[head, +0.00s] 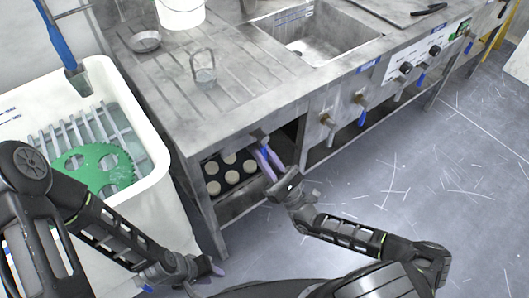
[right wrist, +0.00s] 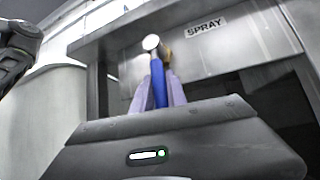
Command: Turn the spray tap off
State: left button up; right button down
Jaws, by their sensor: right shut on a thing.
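The spray tap sits on the front panel of the steel bench, at its near left end. Its blue lever (right wrist: 158,84) shows in the right wrist view, below a round metal end (right wrist: 151,43) and a bit of brass. A SPRAY label (right wrist: 206,29) is on the panel to its right. My right gripper (head: 269,160) is at this tap, with its pale purple fingers (right wrist: 176,90) on either side of the blue lever and shut on it. The tap body is mostly hidden in the head view. My left gripper (head: 205,275) is low, left of the bench front, away from the tap; its jaw state is unclear.
Other taps with blue levers (head: 362,116) line the panel to the right. A shelf below holds a dark tray (head: 232,177) with round pale pieces. A white tub (head: 150,190) with a green disc (head: 95,170) stands left. The floor (head: 400,185) at right is clear.

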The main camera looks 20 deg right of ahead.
jog(key=shift+m, duration=0.3)
jog(key=c, duration=1.3)
grip_release()
jog(key=shift+s, duration=0.1)
jog(key=b+v, duration=0.1)
jog(key=v, duration=0.6)
jog(key=shift+s+f, duration=0.25)
jog(key=shift+f, duration=0.05)
